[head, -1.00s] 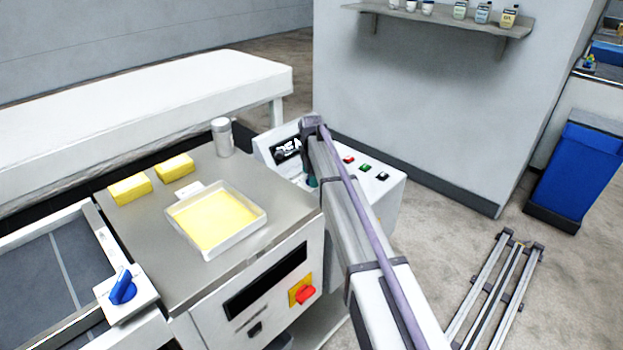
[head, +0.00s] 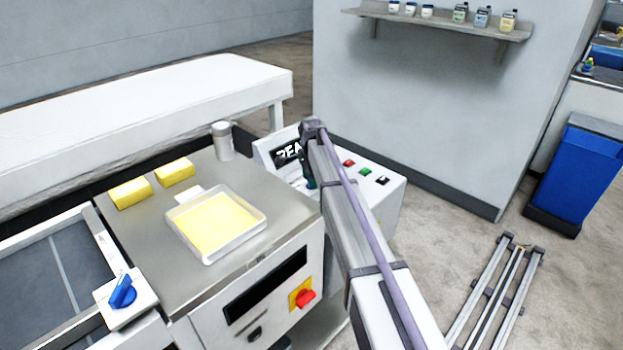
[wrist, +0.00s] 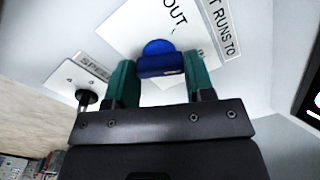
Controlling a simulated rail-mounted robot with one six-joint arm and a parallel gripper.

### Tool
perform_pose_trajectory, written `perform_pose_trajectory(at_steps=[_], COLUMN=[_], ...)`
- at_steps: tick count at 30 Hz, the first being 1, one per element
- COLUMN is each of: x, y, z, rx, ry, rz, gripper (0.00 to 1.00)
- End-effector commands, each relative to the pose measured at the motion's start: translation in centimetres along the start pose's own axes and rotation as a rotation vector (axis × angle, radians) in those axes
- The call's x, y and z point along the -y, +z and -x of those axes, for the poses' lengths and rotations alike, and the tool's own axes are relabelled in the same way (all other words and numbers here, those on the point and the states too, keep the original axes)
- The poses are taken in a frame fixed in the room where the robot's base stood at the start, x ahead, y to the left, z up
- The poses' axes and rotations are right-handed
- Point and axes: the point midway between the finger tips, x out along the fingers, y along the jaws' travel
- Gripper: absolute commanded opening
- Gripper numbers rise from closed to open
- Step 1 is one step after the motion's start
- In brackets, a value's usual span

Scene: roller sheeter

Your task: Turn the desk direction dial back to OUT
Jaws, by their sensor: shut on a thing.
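In the wrist view, the desk direction dial (wrist: 160,60) is a blue knob on a white plate (wrist: 128,38). The word OUT is printed on the plate just above the dial. My gripper (wrist: 160,75) has its green fingers on either side of the blue handle, shut on it. Which mark the dial points at is hard to tell. In the head view, the white control desk (head: 392,205) stands behind my arm. The dial is hidden there, and only a sliver of a green finger shows.
A black knob (wrist: 86,98) by a SPEED label sits left of the dial. The desk carries a display (head: 287,153) and red, green and black buttons. Left of it, a steel top holds a tray of yellow stuff (head: 190,250), yellow blocks and a canister (head: 223,142).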

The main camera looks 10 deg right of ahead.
Motion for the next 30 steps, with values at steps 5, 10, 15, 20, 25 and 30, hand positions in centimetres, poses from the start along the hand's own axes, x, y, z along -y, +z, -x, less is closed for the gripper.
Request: perform_pose_trajectory(at_steps=[5, 10, 15, 20, 25, 30], x=[0.00, 0.01, 0.03, 0.05, 0.05, 0.06], y=[0.01, 0.01, 0.02, 0.03, 0.04, 0.05], z=[-0.01, -0.01, -0.01, -0.02, -0.02, -0.02], rx=[0.000, 0.000, 0.000, 0.000, 0.000, 0.000], ry=[0.000, 0.000, 0.000, 0.000, 0.000, 0.001], rz=[0.122, 0.276, 0.438, 0.588, 0.729, 0.839], gripper=[0.25, 0.25, 0.25, 0.25, 0.25, 0.25])
